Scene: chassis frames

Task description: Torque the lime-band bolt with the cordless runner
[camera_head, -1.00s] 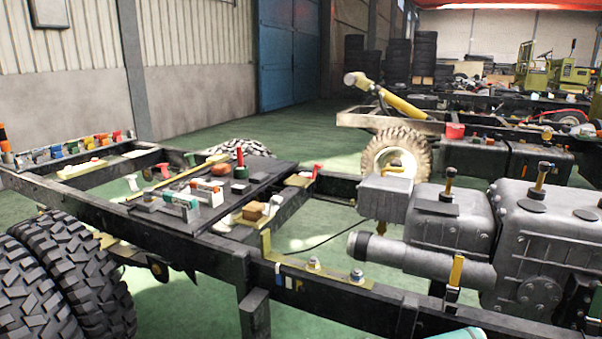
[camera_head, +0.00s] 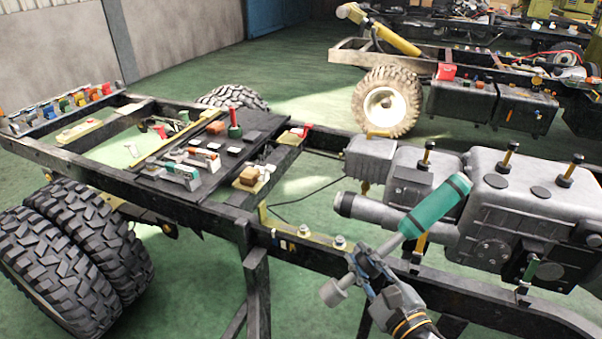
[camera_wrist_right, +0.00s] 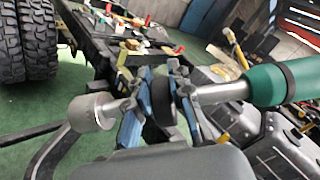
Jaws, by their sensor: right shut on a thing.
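My right gripper (camera_head: 368,264) is shut on the cordless runner (camera_head: 437,206), a tool with a teal-green, black-banded body and a grey shaft and socket end. The socket points down and left, in front of the chassis rail. In the right wrist view the gripper's blue-padded fingers (camera_wrist_right: 160,100) close around the shaft of the runner (camera_wrist_right: 262,86), with the grey socket at left. Two bolts (camera_head: 340,243) stand on the rail's yellowish bracket, apart from the socket. I cannot tell a lime band on either. My left gripper is out of view.
The dark chassis rail (camera_head: 460,290) runs across the front, with the grey engine block (camera_head: 520,215) behind it. A black tray (camera_head: 215,180) of loose parts and tools lies left. Large tyres (camera_head: 60,260) stand at the lower left.

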